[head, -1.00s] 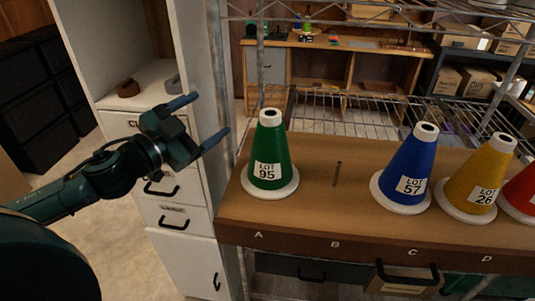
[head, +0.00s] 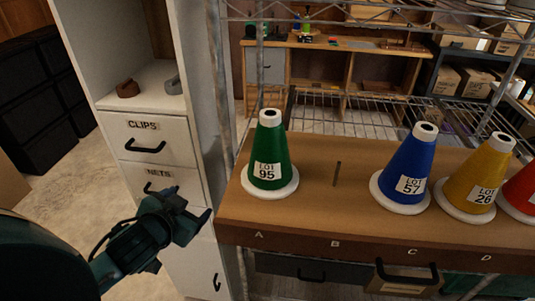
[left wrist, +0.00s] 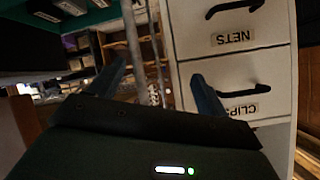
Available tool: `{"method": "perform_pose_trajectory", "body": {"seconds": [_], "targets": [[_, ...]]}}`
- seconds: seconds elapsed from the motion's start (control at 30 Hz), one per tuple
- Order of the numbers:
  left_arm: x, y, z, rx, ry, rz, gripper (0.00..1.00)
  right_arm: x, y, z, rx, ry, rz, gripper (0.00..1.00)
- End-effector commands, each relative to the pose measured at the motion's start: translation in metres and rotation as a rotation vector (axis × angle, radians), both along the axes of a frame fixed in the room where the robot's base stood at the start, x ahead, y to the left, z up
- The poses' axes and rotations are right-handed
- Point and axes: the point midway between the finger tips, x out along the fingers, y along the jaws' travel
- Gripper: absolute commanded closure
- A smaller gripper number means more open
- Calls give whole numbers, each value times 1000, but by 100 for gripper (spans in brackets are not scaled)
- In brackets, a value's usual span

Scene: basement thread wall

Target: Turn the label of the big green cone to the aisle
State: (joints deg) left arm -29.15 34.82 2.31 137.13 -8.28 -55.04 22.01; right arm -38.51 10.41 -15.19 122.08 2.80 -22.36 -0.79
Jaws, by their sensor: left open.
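The big green cone (head: 268,152) stands upright on the wooden shelf board above letter A. Its white label reading LOT 95 (head: 267,171) faces the head camera. My left gripper (head: 203,216) is open and empty, lower left of the cone and apart from it, in front of the white drawer cabinet. In the left wrist view its two fingers (left wrist: 160,85) are spread with nothing between them. The cone cannot be made out in that view. My right gripper is not in view.
A bare peg (head: 337,174) stands above letter B. A blue cone (head: 408,165), a yellow cone (head: 480,175) and a red cone (head: 524,192) stand to the right. A metal rack post (head: 228,120) and the drawer cabinet (head: 150,145) lie left of the green cone.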

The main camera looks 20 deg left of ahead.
Motion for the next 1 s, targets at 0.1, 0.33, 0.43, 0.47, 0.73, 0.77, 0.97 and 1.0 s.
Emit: {"method": "perform_pose_trajectory", "body": {"seconds": [0.1, 0.33, 0.43, 0.47, 0.73, 0.77, 0.97, 1.0], "targets": [[-12, -10, -19, -29, 67, 12, 23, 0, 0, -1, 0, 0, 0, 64], [-30, -30, -52, -76, 166, 3, 23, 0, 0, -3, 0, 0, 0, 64], [-33, -38, -62, -93, 184, -11, 23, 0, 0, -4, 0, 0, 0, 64], [-34, -40, -64, -96, 188, -13, 23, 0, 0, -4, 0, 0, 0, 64], [-43, -68, -99, -161, 215, -73, 23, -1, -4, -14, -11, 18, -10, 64], [-45, -78, -109, -183, 216, -94, 23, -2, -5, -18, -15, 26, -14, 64], [-70, -152, -168, -334, 175, -215, 23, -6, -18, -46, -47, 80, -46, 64], [-74, -163, -174, -356, 162, -230, 23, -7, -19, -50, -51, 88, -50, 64]]}}
